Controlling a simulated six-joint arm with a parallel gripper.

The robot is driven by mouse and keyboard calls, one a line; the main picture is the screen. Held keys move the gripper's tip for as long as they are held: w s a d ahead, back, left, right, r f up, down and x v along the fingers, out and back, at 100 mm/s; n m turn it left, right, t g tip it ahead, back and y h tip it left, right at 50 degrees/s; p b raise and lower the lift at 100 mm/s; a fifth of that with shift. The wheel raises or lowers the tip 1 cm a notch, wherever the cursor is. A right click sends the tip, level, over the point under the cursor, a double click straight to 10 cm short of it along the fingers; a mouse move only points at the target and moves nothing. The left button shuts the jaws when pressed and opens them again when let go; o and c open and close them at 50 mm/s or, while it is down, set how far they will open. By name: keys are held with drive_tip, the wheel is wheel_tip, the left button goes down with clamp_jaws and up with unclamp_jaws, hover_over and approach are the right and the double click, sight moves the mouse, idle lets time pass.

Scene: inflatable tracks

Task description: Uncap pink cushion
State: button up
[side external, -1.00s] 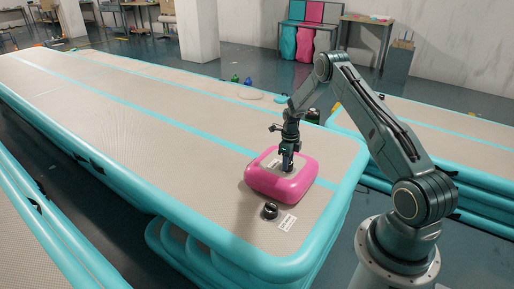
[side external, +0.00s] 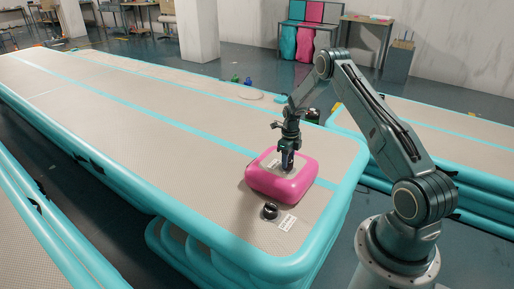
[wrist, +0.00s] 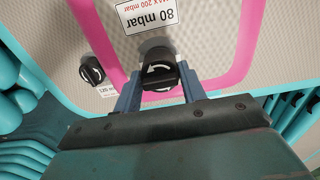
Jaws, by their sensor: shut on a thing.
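The pink cushion (side external: 270,186) lies on the beige top of the inflatable track, near its front right end. Its top has a grey panel with a white 80 mbar label (wrist: 150,14). My gripper (side external: 287,165) points down over the middle of the cushion. In the wrist view its two fingers stand on either side of a black cap (wrist: 160,74) with a white arrow, shut on it. A dark round part shows just behind the cap. I cannot tell whether the cap is still seated there. The fingers hide the contact in the side view.
The inflatable track (side external: 170,140) has turquoise edges. A second black knob (side external: 270,211) sits on it in front of the cushion, beside a white label (side external: 287,223). Another track (side external: 440,145) stands behind my arm. The track's left part is clear.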

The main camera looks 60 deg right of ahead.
drive_tip(key=shift+r, duration=0.6)
drive_tip(key=shift+r, duration=0.35)
drive_tip(key=shift+r, duration=0.35)
drive_tip(key=shift+r, duration=0.35)
drive_tip(key=shift+r, duration=0.35)
drive_tip(key=w+a+r+n, duration=0.3)
drive_tip(key=w+a+n, duration=0.2)
drive_tip(key=w+a, duration=0.4)
drive_tip(key=w+a+r+n, duration=0.2)
drive_tip(key=w+a+n, duration=0.2)
drive_tip(key=w+a, duration=0.5)
drive_tip(key=f, duration=0.5)
drive_tip(key=s+a+f, duration=0.1)
drive_tip(key=f, duration=0.4)
drive_tip(key=s+f, duration=0.1)
drive_tip(key=f, duration=0.5)
drive_tip(key=shift+s+a, duration=0.25)
